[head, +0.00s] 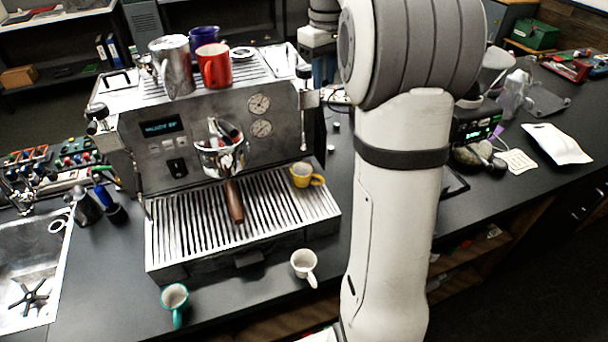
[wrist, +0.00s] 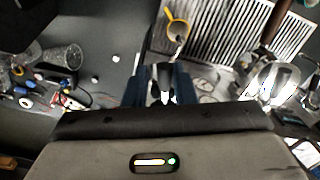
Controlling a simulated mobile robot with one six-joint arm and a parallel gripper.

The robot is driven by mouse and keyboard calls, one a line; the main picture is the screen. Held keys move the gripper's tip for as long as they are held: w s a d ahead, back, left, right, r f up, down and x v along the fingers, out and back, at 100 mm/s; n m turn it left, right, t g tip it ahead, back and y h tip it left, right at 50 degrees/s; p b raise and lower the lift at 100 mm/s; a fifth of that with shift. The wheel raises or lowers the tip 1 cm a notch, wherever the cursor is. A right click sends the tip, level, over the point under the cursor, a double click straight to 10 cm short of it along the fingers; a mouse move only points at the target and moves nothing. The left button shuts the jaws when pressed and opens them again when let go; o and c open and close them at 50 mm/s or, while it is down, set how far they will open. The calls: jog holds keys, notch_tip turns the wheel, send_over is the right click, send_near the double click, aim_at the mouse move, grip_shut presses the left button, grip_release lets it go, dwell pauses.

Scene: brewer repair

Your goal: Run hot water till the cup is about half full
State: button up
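The yellow cup (head: 300,181) stands upright at the right end of the drip tray (head: 172,250), below a thin metal spout (head: 303,130). It also shows in the wrist view (wrist: 177,29). I cannot tell how much water is inside. A black knob (head: 305,71) sits on the machine's upper right side, above that spout. My gripper (head: 325,70) is beside this side of the machine, partly hidden behind my arm. In the wrist view its dark blue fingers (wrist: 161,86) are apart, with a black knob end between them; whether they touch it is unclear.
The espresso machine (head: 215,125) holds a portafilter (head: 234,205). A steel pitcher, a red mug (head: 214,66) and a blue mug stand on top. A white cup (head: 304,265) and a teal cup (head: 175,298) stand on the counter in front. A sink (head: 30,270) is at left.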

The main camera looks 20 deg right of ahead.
jog(key=d+n+p, duration=0.1)
jog(key=n, duration=0.1)
jog(key=w+d+n+p, duration=0.1)
jog(key=n, duration=0.1)
jog(key=n+p, duration=0.1)
jog(key=n, duration=0.1)
jog(key=shift+w+d, duration=0.4)
dwell(4.6)
jog(key=shift+s+a+m, duration=0.35)
jog(key=shift+a+m, duration=0.25)
jog(key=shift+m, duration=0.65)
jog(key=shift+s+a+m, duration=0.4)
jog(key=shift+a+m, duration=0.15)
jog(key=shift+m, duration=0.65)
jog(key=shift+s+a+m, duration=0.35)
jog(key=shift+a+m, duration=0.25)
jog(key=shift+m, duration=0.65)
jog(key=m, duration=0.1)
jog(key=a+m, duration=0.1)
jog(key=m, duration=0.1)
jog(key=shift+s+a, duration=0.1)
jog(key=shift+a, duration=0.2)
jog(key=shift+o, duration=0.5)
